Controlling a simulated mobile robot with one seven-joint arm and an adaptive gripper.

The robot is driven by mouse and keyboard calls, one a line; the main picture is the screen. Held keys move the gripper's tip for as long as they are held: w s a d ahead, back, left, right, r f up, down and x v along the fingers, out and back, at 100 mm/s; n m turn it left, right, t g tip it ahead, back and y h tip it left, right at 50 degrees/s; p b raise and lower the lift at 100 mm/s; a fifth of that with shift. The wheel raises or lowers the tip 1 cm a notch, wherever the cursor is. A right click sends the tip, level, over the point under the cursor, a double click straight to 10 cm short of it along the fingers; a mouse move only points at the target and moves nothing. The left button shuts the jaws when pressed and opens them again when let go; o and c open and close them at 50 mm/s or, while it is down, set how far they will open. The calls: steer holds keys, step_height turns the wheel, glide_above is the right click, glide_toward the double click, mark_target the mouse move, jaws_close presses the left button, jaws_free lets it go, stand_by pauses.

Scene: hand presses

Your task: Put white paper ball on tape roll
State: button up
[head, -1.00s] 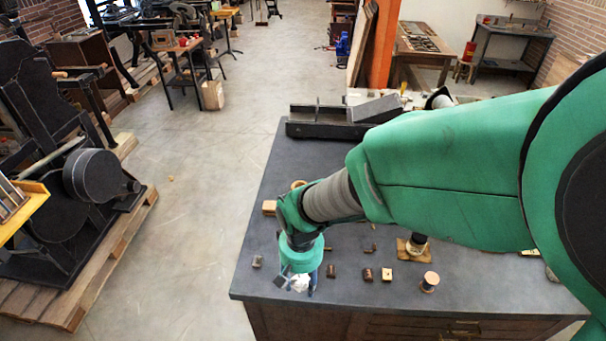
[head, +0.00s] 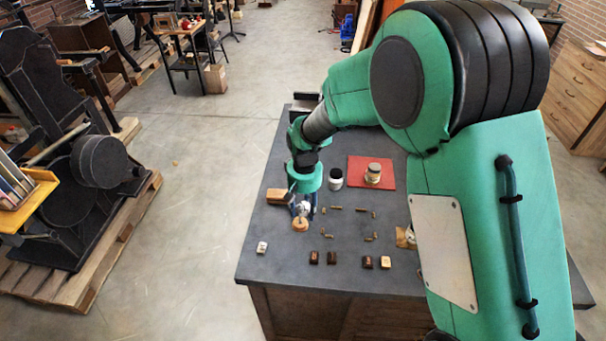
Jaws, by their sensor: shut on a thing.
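The white paper ball (head: 305,206) is between the fingers of my gripper (head: 304,210), which is shut on it. The tan tape roll (head: 300,225) lies flat on the dark table top, directly below the ball in the picture. The ball appears just above the roll's far side. I cannot tell whether they touch. My gripper points down, and its fingers partly cover the ball.
A wooden block (head: 276,196) lies close to the left of my gripper. Several small brass pieces and blocks lie right and in front.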

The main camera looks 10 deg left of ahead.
steer(key=w+d+f+p, duration=0.2)
steer(key=w, duration=1)
step_height(320, 180, down, 5)
steer(key=shift+a+r, duration=0.1)
steer(key=w+a, duration=0.1)
steer(key=w, duration=0.4)
steer(key=w+a+f+p, duration=0.1)
steer(key=w+a, duration=0.1)
steer(key=w, duration=0.3)
steer(key=w+a, duration=0.2)
steer(key=w, duration=0.3)
steer(key=shift+a+f+p, duration=0.1)
steer(key=shift+f+p, duration=0.2)
steer(key=shift+f, duration=0.1)
steer(key=shift+f, duration=1.65)
steer(key=shift+f, duration=0.15)
